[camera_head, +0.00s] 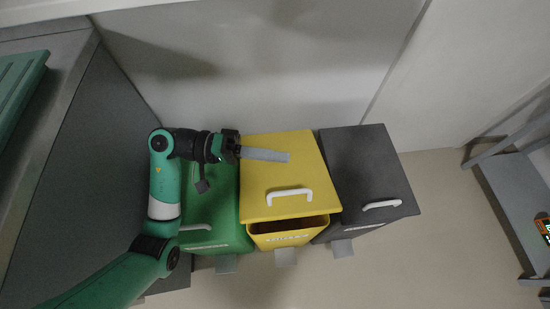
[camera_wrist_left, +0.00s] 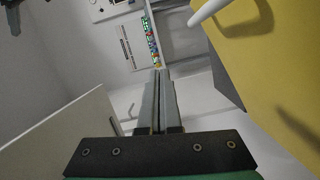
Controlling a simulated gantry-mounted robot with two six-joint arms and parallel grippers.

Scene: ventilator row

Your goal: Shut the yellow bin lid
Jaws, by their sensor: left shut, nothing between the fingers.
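The yellow bin (camera_head: 282,240) stands between a green bin and a dark grey bin. Its yellow lid (camera_head: 285,180) has a white handle (camera_head: 290,192) near the front edge. The lid is partly raised, and a dark gap shows below its front edge. My left gripper (camera_head: 288,157) is shut and empty, its fingers over the rear part of the lid in the head view. In the left wrist view the shut fingers (camera_wrist_left: 160,75) point away, with the yellow lid (camera_wrist_left: 265,55) close on the right. I cannot tell whether they touch it. My right gripper is not in view.
The green bin (camera_head: 222,232) is at the left and the dark grey bin (camera_head: 365,170) at the right, both with lids down. Grey pedals (camera_head: 286,257) stick out at the bins' fronts. A pale wall (camera_head: 270,60) stands behind. Floor is clear in front.

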